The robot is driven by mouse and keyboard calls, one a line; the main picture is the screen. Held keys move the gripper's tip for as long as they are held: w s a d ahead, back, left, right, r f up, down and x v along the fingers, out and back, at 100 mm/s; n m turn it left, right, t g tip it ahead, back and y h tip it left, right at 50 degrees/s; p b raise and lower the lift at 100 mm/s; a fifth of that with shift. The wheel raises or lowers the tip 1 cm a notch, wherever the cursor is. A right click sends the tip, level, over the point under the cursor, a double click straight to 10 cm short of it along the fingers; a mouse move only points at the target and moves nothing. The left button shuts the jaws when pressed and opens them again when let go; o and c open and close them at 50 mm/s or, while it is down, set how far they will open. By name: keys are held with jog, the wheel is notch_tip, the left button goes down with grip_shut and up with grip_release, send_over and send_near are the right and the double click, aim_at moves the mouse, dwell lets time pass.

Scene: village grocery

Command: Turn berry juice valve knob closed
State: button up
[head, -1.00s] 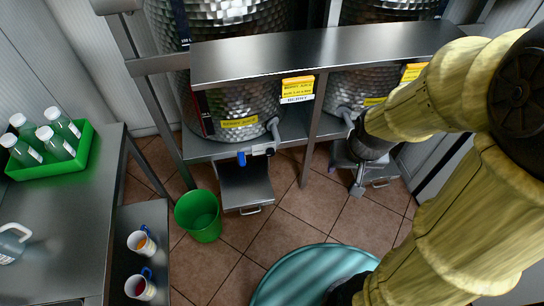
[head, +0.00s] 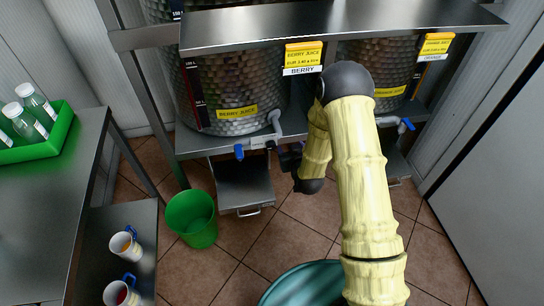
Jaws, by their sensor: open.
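The berry juice vat (head: 238,85) is a dimpled metal tank with a yellow "BERRY JUICE" label, on a metal stand. Its valve (head: 262,143) sticks out at the lower front on a grey pipe, with a blue knob (head: 239,152) at its left end. My gripper (head: 284,154) is small and dark in the head view, just right of the valve. It is open and empty; my arm hides part of it. I cannot tell whether it touches the valve.
A metal drip shelf (head: 243,185) sits below the valve, with a green bucket (head: 191,218) to its left. The orange juice vat (head: 392,75) with its own blue-knobbed valve (head: 405,124) stands right. A metal ledge (head: 340,22) overhangs the vats. Cups (head: 122,245) stand on a low shelf at left.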

aim_at(272, 148)
jog(key=s+a+f+t+b, duration=0.1)
jog(key=s+f+t+b, duration=0.1)
jog(key=f, duration=0.5)
jog(key=s+a+f+t+y+b, duration=0.1)
jog(key=f+b, duration=0.3)
jog(key=f, duration=0.4)
jog(key=shift+s+a+f+t, duration=0.25)
jog(key=shift+s+a+t, duration=0.45)
jog(key=shift+s+t, duration=0.15)
jog(key=shift+w, duration=0.1)
jog(key=b+x, duration=0.2)
jog(key=x, duration=1.5)
jog(key=shift+w+r, duration=0.15)
jog(key=shift+w, duration=0.05)
jog(key=c, duration=1)
